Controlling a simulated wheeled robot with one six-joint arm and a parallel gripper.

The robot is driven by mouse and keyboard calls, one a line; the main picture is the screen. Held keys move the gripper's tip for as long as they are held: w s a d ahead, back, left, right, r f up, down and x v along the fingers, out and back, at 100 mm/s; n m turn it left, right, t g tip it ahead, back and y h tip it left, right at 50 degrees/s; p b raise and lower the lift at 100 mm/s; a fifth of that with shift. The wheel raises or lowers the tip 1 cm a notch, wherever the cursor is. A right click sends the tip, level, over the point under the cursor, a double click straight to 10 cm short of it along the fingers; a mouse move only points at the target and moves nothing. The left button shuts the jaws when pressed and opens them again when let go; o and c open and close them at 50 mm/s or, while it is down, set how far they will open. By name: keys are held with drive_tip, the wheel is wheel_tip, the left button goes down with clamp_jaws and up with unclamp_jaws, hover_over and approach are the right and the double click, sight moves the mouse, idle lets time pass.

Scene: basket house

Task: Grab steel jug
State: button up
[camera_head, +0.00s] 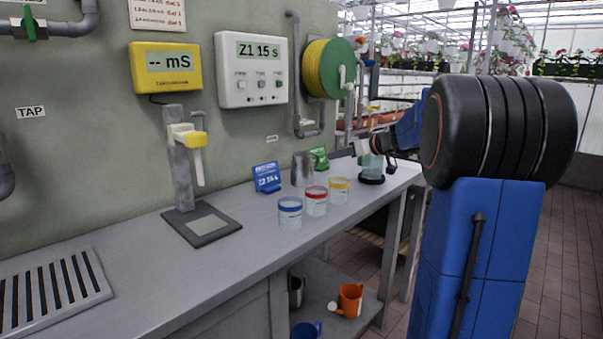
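A steel-grey jug (302,169) stands upright on the grey bench, behind the clear tubs and close to the wall. A second dark metallic vessel (296,291) stands on the lower shelf, partly hidden by the bench leg. I cannot tell whether it is also a jug. My gripper (370,152) is at the bench's far end, right of the steel jug and apart from it. It is small in view and overlaps a greenish clear vessel on a black base (371,180). Whether its fingers are open or touch that vessel cannot be made out.
Tubs with blue (290,214), red (316,203) and yellow (339,191) bands stand in front of the jug. A blue card (267,178) is left of it, a green packet (319,158) behind right. An orange can (350,299) is on the lower shelf. The bench's near front is clear.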

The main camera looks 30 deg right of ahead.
sight(318, 160)
drive_tip(key=x, duration=0.5)
drive_tip(key=w, duration=0.1)
drive_tip(key=w+a+f, duration=0.1)
drive_tip(key=w+a, duration=0.1)
drive_tip(key=shift+w+f, duration=0.1)
drive_tip(key=shift+f, duration=0.3)
drive_tip(key=shift+w+a+f, duration=0.15)
drive_tip(key=shift+w, duration=0.35)
clamp_jaws()
idle(0.7)
